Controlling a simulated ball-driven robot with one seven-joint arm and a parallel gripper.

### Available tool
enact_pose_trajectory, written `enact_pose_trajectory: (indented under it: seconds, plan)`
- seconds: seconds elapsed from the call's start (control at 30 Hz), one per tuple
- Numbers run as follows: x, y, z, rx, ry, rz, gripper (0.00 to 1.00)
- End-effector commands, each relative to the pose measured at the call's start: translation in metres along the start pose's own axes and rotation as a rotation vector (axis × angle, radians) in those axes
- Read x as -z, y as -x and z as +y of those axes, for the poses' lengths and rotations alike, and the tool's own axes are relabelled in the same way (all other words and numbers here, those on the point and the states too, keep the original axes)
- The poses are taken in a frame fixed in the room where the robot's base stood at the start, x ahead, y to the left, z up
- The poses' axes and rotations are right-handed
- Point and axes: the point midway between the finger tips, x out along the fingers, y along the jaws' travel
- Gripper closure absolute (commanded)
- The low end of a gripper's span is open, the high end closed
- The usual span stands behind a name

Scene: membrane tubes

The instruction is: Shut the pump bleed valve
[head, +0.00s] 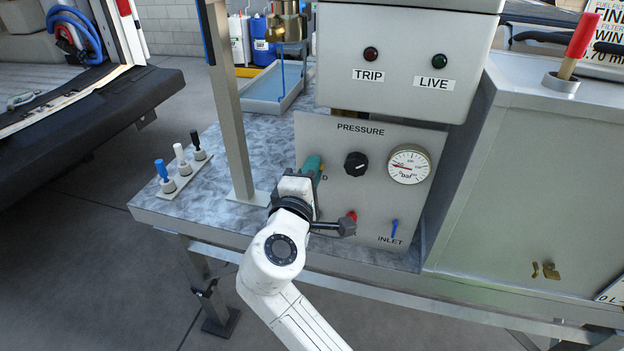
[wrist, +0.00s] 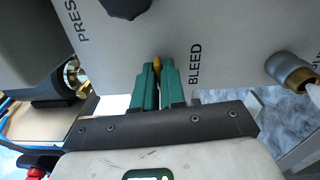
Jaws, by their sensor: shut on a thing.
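The grey pressure panel (head: 310,135) carries the bleed valve, marked by the word BLEED in the wrist view. There the valve's small brass-yellow handle (wrist: 157,63) shows between the green fingers of my gripper (wrist: 156,80). The fingers are shut on it, close to the panel face. In the head view my gripper (head: 314,166) is at the panel's left side, and it hides the valve and most of its label. The handle's angle is hard to tell because the fingers cover most of it.
A black knob (head: 356,163), a pressure gauge (head: 409,165) and a blue inlet lever (head: 394,228) are on the panel. A red part (head: 351,215) shows low beside my wrist. A metal post (head: 232,120) stands left of my gripper. A brass fitting (wrist: 290,70) projects beyond the BLEED label.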

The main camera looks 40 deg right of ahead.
Motion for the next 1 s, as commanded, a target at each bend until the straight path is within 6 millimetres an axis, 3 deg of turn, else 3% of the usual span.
enact_pose_trajectory:
  seconds: [0.3, 0.8, 0.83, 1.0]
  plan:
    - [0.0001, 0.0002, -0.0035, 0.004, -0.106, -0.001, 1.00]
    - [-0.0004, 0.0002, -0.0031, 0.005, -0.121, -0.002, 1.00]
    - [-0.0004, 0.0001, -0.0031, 0.005, -0.121, -0.002, 0.89]
    - [-0.0002, 0.0001, -0.0024, 0.004, -0.121, -0.002, 0.72]
